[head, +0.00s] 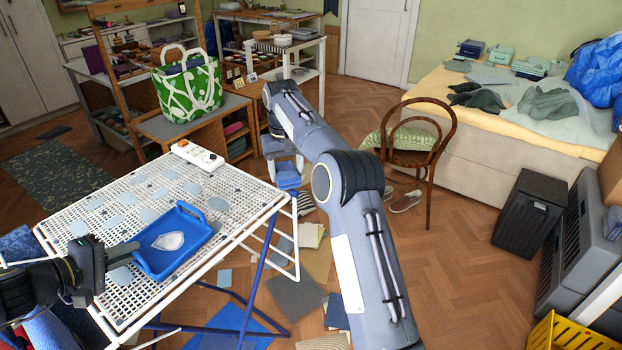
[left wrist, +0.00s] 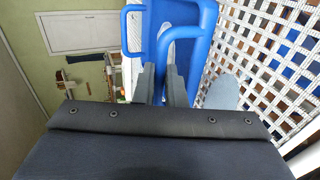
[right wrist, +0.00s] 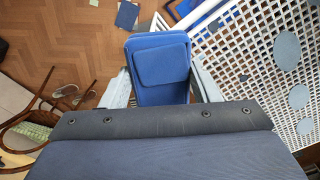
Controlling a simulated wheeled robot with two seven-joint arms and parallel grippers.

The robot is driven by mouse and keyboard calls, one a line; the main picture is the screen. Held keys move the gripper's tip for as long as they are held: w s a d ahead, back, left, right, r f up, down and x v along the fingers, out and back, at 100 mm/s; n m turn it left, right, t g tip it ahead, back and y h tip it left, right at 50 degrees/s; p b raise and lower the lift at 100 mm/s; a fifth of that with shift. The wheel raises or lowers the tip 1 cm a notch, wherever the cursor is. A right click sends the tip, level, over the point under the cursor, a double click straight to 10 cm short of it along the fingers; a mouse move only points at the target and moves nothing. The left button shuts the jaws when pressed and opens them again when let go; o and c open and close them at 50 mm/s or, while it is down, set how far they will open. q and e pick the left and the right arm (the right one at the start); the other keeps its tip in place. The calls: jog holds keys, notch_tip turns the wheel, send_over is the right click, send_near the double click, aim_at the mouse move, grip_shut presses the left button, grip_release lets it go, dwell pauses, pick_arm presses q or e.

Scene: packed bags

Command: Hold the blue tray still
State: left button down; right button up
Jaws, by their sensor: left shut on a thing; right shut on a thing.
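The blue tray (head: 190,255) rests on the white perforated table (head: 70,240) near its front right edge, with a pale flat item (head: 168,241) lying in it. My left gripper (head: 124,252) is shut on the tray's left end; in the left wrist view the fingers (left wrist: 163,85) close at the blue tray's handle (left wrist: 202,22). My right gripper (head: 284,155) is beyond the table's right corner, shut on a blue padded, box-like item (head: 288,178). That item sits between the fingers in the right wrist view (right wrist: 158,70).
A white power strip (head: 197,155) lies at the table's back corner. A green-and-white bag (head: 188,88) stands on a bench behind. A chair (head: 418,150) and a black bin (head: 528,208) stand to the right. Flat sheets (head: 297,298) litter the floor beside the table.

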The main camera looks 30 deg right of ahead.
jog(key=w+a+r+n, duration=0.1)
jog(key=a+n, duration=0.1)
jog(key=a, duration=0.6)
jog(key=w+a+r+n, duration=0.1)
jog(key=a+r+n, duration=0.1)
jog(key=a, duration=0.6)
notch_tip(320, 180, up, 3)
jog(key=n, duration=0.4)
send_over(171, 243)
jog(key=shift+s+f, duration=0.1)
jog(key=shift+f, duration=3.85)
jog(key=shift+f, duration=0.65)
